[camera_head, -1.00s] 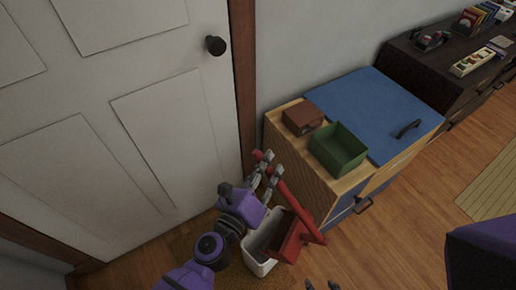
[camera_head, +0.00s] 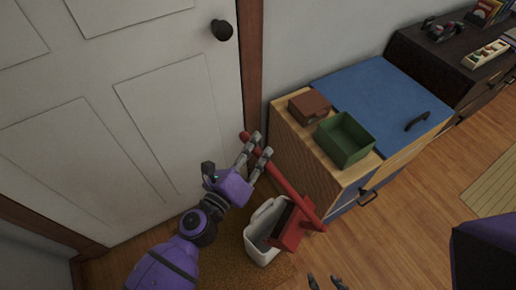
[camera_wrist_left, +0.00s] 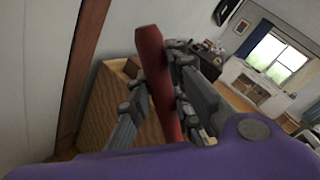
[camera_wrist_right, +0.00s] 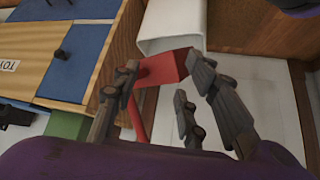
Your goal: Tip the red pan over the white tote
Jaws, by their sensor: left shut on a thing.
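The red pan (camera_head: 294,238) has a boxy scoop and a long red handle (camera_head: 292,188). My left gripper (camera_head: 260,147) is shut on the upper part of this handle, which also shows between its fingers in the left wrist view (camera_wrist_left: 158,85). The scoop is tilted at the right side of the white tote (camera_head: 252,240), overlapping its rim, with its dark opening toward the tote. I cannot tell whether they touch, or what the pan holds. In the right wrist view the scoop (camera_wrist_right: 163,68) shows below the tote (camera_wrist_right: 172,30). My right gripper (camera_wrist_right: 163,72) is open and empty.
A wooden cabinet with a blue top (camera_head: 370,95) stands right of the tote, carrying a green bin (camera_head: 345,140) and a brown box (camera_head: 309,107). The white door (camera_head: 120,120) is behind my left arm. Wood floor (camera_head: 400,235) is clear in front of the cabinet.

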